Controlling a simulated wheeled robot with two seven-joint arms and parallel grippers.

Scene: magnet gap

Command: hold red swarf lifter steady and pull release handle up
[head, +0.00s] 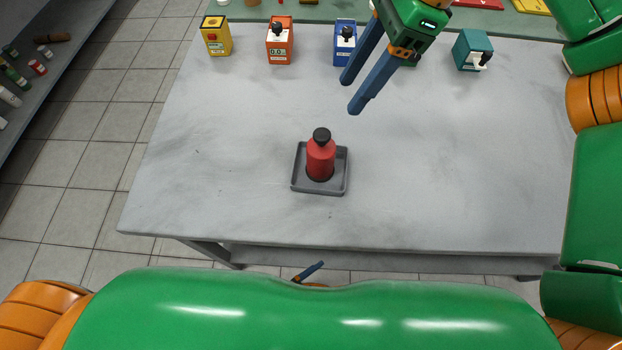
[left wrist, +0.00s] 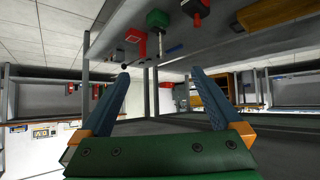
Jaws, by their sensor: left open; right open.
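The red swarf lifter (head: 320,160) stands upright in a shallow grey tray (head: 298,179) near the middle of the table. Its black release handle (head: 321,135) is a round knob on top. My right gripper (head: 350,97) is open and empty above the table, beyond and to the right of the lifter, apart from it. My left gripper (head: 312,270) is low in front of the table's near edge, mostly hidden behind my own green body. In the left wrist view my left gripper (left wrist: 160,98) is open with nothing between its fingers.
A yellow box (head: 216,37), an orange box (head: 279,45), a blue box (head: 345,43) and a teal box (head: 471,51) stand along the table's far edge. The grey table (head: 230,150) is clear around the tray. Shelves (head: 45,75) stand at the far left.

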